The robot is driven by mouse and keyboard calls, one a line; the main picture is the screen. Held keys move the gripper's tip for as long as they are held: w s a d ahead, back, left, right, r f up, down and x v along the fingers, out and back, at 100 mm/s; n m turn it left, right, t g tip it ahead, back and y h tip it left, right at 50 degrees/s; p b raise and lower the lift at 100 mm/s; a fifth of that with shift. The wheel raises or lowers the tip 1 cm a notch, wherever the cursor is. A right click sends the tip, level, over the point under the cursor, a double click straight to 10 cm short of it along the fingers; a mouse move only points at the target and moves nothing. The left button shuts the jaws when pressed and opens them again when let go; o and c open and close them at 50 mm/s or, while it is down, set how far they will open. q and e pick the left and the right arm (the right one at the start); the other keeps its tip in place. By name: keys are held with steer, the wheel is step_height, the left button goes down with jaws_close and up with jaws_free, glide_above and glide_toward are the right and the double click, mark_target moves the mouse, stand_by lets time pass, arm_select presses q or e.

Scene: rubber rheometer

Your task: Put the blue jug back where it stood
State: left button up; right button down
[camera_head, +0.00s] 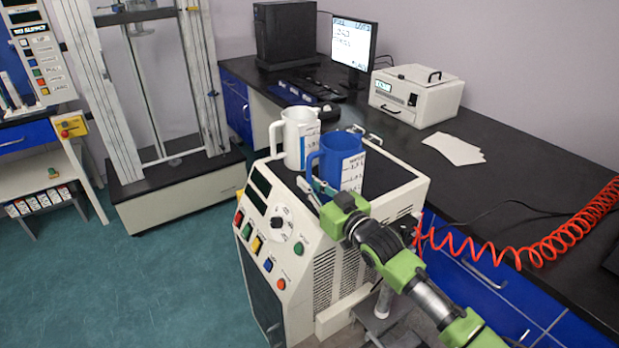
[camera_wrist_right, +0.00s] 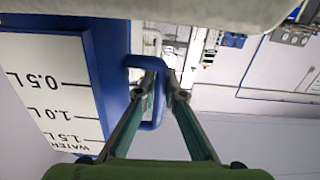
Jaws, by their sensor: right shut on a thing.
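The blue jug (camera_head: 341,152) is upright over the black top of the white machine, at the near right of the white jug (camera_head: 300,135). I cannot tell whether its base touches the top. In the right wrist view the blue jug (camera_wrist_right: 112,45) shows upside down at the left, with its white scale label. My right gripper (camera_head: 319,187) is in front of the jug. In the wrist view its fingers (camera_wrist_right: 163,88) are closed on the jug's blue handle (camera_wrist_right: 153,123). My left gripper is in neither view.
The machine (camera_head: 315,235) has a sloped button panel on its left side. Behind it, the dark bench (camera_head: 400,140) carries a monitor (camera_head: 353,43), a white box instrument (camera_head: 416,93) and papers (camera_head: 454,148). A red coiled hose (camera_head: 545,248) hangs at the right. A tall test frame (camera_head: 150,90) stands left.

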steer(key=shift+a+r, duration=0.1)
steer(key=shift+r, duration=0.35)
steer(key=c, duration=2.4)
jaws_free()
steer(key=shift+f, duration=0.55)
steer(key=shift+c, duration=0.2)
steer(key=o, duration=0.3)
steer(key=shift+s, duration=0.1)
steer(key=shift+s+r, duration=0.1)
steer(key=shift+r, duration=0.05)
steer(key=shift+s, duration=0.1)
steer(key=b+v, duration=0.1)
steer(key=v, duration=1)
steer(key=shift+s+d, duration=0.2)
steer(key=shift+d, duration=0.15)
